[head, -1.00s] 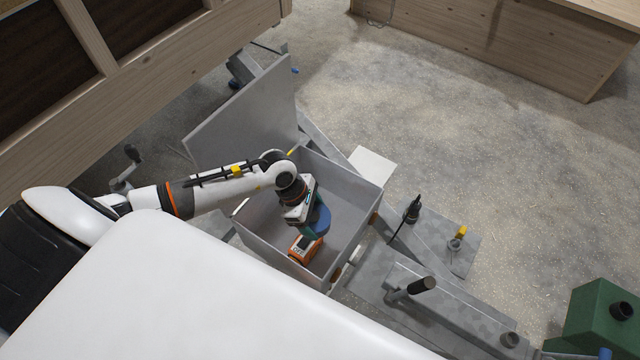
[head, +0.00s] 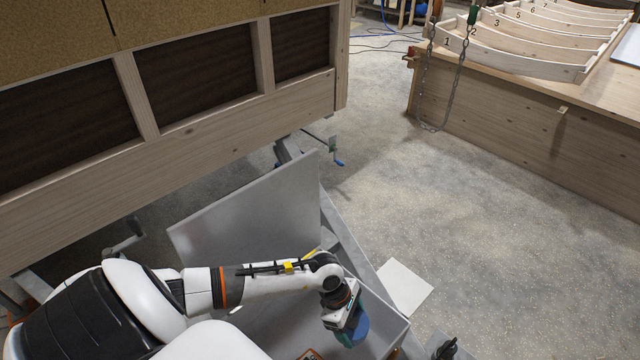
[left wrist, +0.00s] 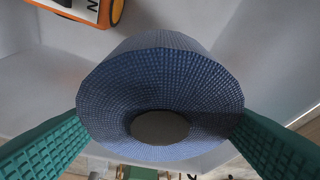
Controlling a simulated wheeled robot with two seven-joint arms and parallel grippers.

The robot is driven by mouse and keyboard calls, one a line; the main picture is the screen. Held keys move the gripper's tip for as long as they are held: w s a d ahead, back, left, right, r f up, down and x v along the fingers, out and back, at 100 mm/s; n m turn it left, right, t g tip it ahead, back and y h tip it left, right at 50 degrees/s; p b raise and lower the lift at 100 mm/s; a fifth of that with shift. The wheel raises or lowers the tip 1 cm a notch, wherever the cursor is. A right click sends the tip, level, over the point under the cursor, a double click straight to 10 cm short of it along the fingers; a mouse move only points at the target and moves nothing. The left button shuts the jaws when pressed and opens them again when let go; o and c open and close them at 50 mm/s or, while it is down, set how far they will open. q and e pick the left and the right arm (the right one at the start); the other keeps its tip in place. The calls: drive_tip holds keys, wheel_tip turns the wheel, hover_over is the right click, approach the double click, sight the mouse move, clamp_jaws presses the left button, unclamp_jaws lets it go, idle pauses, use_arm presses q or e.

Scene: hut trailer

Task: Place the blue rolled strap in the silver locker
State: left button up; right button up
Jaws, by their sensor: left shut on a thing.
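The blue rolled strap (left wrist: 160,95) is gripped between the two green finger pads of my left gripper (left wrist: 165,140) in the left wrist view. In the head view the strap (head: 353,331) shows as a blue disc below the gripper. The silver locker (head: 391,334) is open, its lid (head: 250,215) raised toward the trailer. My left gripper and the strap are over or inside the locker; the strap's gap to the locker floor cannot be told. My right gripper is not in view.
An orange and black item (left wrist: 85,10) lies in the locker near the strap. A wooden hut wall (head: 190,95) stands behind the lid. A wooden bench (head: 540,140) is at the far right.

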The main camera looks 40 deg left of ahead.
use_arm(q)
drive_tip(key=b, duration=0.3)
hover_over(354, 353)
drive_tip(key=a, duration=0.2)
wheel_tip(354, 353, down, 6)
drive_tip(key=f+b, duration=0.2)
drive_tip(key=f, duration=0.1)
drive_tip(key=f+b, duration=0.6)
drive_tip(key=f, duration=0.1)
drive_tip(key=shift+s+d, duration=0.25)
drive_tip(key=shift+d, duration=0.05)
drive_tip(key=shift+r, duration=0.15)
drive_tip(key=o, duration=1.1)
